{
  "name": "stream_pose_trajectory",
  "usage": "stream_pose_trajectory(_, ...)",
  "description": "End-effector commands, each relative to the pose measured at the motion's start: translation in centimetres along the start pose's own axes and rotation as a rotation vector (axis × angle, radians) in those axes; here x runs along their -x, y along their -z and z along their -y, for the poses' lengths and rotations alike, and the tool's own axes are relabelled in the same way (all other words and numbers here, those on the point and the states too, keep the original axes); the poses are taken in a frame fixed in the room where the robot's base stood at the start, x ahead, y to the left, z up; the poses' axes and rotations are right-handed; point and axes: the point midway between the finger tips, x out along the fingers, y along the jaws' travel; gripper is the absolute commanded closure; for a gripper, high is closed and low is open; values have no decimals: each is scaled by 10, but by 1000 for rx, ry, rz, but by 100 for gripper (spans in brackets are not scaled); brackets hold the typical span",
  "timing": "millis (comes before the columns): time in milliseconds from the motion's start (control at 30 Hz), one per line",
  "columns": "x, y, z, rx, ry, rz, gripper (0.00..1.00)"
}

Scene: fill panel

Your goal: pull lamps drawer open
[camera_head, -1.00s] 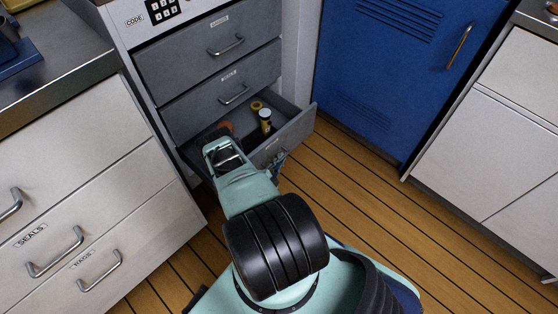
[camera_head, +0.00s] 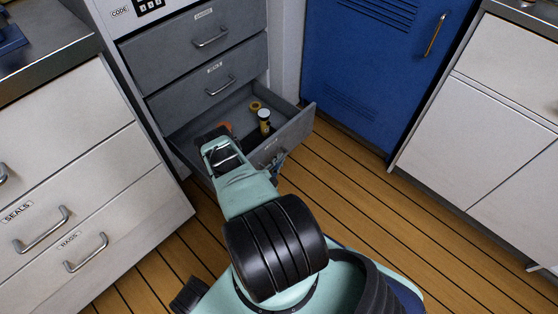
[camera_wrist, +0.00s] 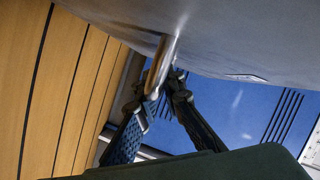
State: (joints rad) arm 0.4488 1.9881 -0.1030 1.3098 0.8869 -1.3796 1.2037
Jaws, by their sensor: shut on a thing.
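The bottom grey drawer (camera_head: 297,131) of the cabinet stands open, its front pulled well out from the drawers above. Its label is too small to read. In the wrist view the metal bar handle (camera_wrist: 164,62) of the drawer front (camera_wrist: 215,35) runs down between the fingers of my gripper (camera_wrist: 157,98). The fingers are closed around the bar. In the head view my gripper (camera_head: 277,163) is at the outer face of the drawer front, partly hidden by my wrist.
Two shut grey drawers are above. White drawers (camera_head: 75,210) stand left, a blue locker (camera_head: 365,70) behind right. Wooden floor (camera_head: 350,190) is clear.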

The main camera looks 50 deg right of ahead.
Motion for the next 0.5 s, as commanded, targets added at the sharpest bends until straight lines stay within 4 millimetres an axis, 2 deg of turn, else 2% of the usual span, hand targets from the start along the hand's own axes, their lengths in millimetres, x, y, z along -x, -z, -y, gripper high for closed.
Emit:
stream_pose_trajectory(133,1,-1,0,0,0,2,100)
stream_pose_trajectory(167,1,-1,0,0,0,2,91)
stream_pose_trajectory(300,1,-1,0,0,0,2,75)
stream_pose_trajectory(500,0,0,0,0,0,1,74)
